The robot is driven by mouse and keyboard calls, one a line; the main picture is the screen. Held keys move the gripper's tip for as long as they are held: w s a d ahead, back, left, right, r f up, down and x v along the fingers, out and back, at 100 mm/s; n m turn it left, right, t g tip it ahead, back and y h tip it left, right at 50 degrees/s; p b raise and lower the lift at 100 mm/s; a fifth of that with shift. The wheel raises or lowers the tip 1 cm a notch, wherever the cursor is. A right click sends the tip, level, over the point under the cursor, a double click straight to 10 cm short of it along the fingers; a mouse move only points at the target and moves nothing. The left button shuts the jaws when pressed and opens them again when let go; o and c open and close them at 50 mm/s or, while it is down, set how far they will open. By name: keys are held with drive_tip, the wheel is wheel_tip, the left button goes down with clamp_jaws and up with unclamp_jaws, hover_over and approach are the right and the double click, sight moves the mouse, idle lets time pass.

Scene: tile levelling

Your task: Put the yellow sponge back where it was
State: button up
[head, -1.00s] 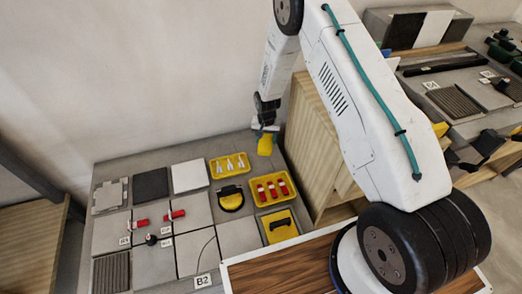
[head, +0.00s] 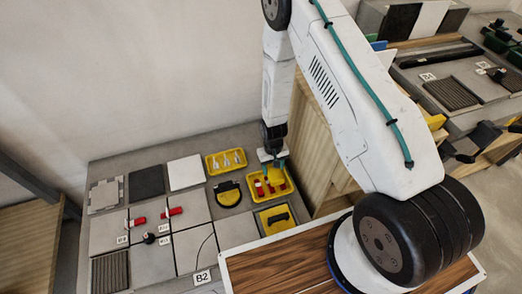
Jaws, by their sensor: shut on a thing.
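My gripper (head: 273,168) is at the right end of the tiled table, reaching down over the yellow tray with red-marked items (head: 257,196). Its teal fingers are shut on the yellow sponge (head: 274,173). The sponge is small and hard to tell from the yellow tray behind it. I cannot tell whether the sponge touches the tray or its contents.
A yellow tray with white pieces (head: 226,171) stands behind left. A black-and-yellow tool (head: 228,193) lies beside the red-item tray, and a yellow tray with a black-handled tool (head: 277,219) is in front. A wooden cabinet (head: 318,150) stands close on the right.

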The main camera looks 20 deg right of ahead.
drive_tip(key=w, duration=0.5)
drive_tip(key=w+f, duration=0.1)
drive_tip(key=w, duration=0.9)
drive_tip(key=shift+w+f, duration=0.2)
drive_tip(key=shift+w, duration=0.15)
drive_tip(key=shift+s+f, duration=0.1)
drive_tip(key=shift+f, duration=1.65)
drive_tip(key=shift+f, duration=0.15)
drive_tip(key=o, duration=1.3)
